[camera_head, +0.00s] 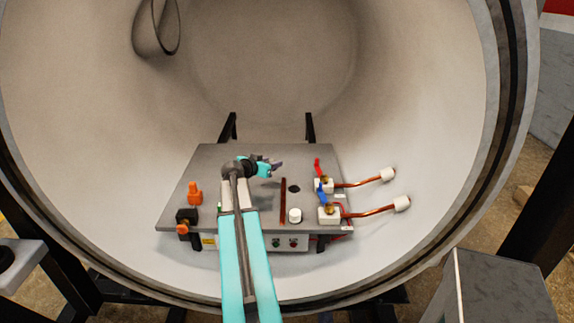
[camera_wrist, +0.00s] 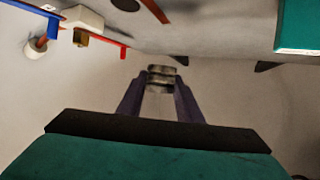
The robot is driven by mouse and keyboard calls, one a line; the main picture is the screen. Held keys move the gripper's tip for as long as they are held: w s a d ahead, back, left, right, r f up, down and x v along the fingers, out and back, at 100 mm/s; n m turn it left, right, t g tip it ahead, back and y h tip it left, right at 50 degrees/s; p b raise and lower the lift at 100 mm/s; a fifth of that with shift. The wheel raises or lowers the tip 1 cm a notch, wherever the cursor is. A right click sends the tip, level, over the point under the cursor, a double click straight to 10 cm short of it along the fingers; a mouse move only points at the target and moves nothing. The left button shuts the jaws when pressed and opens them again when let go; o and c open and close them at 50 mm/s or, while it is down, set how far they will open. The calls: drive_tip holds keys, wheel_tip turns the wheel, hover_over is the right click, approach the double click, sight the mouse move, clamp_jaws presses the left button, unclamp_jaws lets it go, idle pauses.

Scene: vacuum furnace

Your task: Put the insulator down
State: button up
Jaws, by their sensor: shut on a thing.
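My gripper (camera_head: 277,163) is above the far part of the grey metal plate (camera_head: 215,160), its fingers pointing right. In the wrist view my gripper (camera_wrist: 161,82) has its two dark fingers shut on a small grey and black object between the fingertips, taken to be the insulator (camera_wrist: 161,75). The insulator's lower part is partly hidden by the fingers. In the head view I cannot make the insulator out at the fingertips. In the wrist view the insulator appears against the pale chamber wall, and I cannot tell its height above the plate.
On the plate are a round dark hole (camera_head: 294,188), a brown bar (camera_head: 283,200), a white cylinder (camera_head: 295,215), and red (camera_head: 317,167) and blue (camera_head: 321,194) valve handles with copper pipes (camera_head: 372,210) at right. Orange parts (camera_head: 195,193) stand at left. The round chamber wall (camera_head: 420,130) surrounds the plate.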

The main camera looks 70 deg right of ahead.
drive_tip(key=w+a+r+n+t+y, duration=0.25)
drive_tip(key=w+a+n+t, duration=0.25)
drive_tip(key=w+a, duration=1.15)
drive_tip(key=w+a+r+n+t+y, duration=0.1)
drive_tip(key=w+a+r+n+t, duration=0.35)
drive_tip(key=w+a, duration=1.2)
drive_tip(key=w+a+r+n+t+y, duration=0.2)
drive_tip(key=w+a+n+y, duration=0.1)
drive_tip(key=a, duration=1.1)
drive_tip(key=w+a+r+n+t+y+b, duration=0.1)
drive_tip(key=w+a+r+n+y, duration=0.1)
drive_tip(key=a, duration=1.2)
drive_tip(key=w+a+r+n+t+y, duration=0.2)
drive_tip(key=w+a+n+y, duration=0.2)
drive_tip(key=a, duration=1)
drive_tip(key=shift+a+r+n+t+y+b, duration=0.3)
drive_tip(key=shift+a+r+n+t+y, duration=0.05)
drive_tip(key=shift+a+r+n+y, duration=0.1)
drive_tip(key=shift+d, duration=0.15)
